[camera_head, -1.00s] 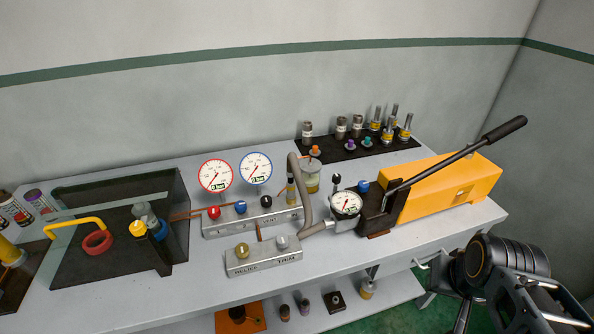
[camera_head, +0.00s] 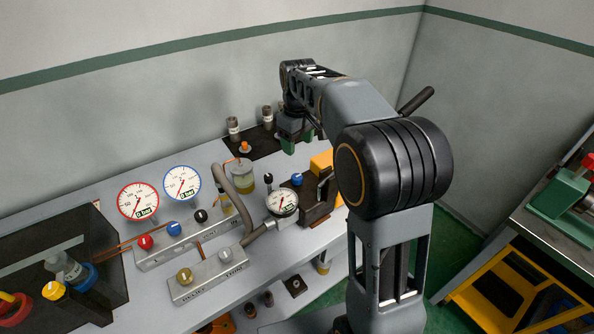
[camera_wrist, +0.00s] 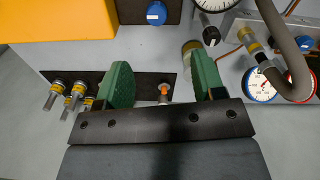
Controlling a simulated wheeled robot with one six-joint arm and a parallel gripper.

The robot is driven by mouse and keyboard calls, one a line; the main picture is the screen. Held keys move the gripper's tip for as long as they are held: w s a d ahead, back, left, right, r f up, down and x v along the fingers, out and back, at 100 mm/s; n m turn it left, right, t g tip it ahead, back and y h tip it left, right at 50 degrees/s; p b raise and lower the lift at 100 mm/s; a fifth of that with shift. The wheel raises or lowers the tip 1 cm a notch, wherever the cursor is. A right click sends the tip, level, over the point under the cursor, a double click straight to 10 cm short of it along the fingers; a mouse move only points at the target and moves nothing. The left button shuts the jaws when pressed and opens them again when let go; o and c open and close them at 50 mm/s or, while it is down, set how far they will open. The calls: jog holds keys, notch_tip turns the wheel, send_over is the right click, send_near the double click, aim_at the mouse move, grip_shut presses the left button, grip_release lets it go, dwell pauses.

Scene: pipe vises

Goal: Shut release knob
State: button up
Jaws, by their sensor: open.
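A blue round knob (camera_head: 297,179) sits on the dark end block of the orange hand pump (camera_head: 322,162). It also shows at the top of the wrist view (camera_wrist: 157,13). No lettering on it is readable, so I cannot tell for sure that it is the release knob. My gripper (camera_head: 297,136) hangs over the back of the bench, behind the pump. In the wrist view its green fingers (camera_wrist: 164,82) are apart with nothing held. The blue knob lies beyond the fingertips, apart from them. My arm hides much of the pump.
A dial gauge (camera_head: 283,202) and a grey hose (camera_head: 222,181) stand left of the pump. An orange-topped fitting (camera_wrist: 164,90) on a black mat shows between my fingers. A valve block (camera_head: 208,277) lies at the bench front. A second table (camera_head: 515,222) stands at right.

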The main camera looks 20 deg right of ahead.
aim_at(296, 176)
jog(key=f, duration=0.4)
jog(key=w+f, duration=0.1)
jog(key=f, duration=0.4)
jog(key=f+p, duration=0.1)
jog(key=f, duration=0.4)
jog(key=shift+w, duration=0.3)
jog(key=c, duration=0.9)
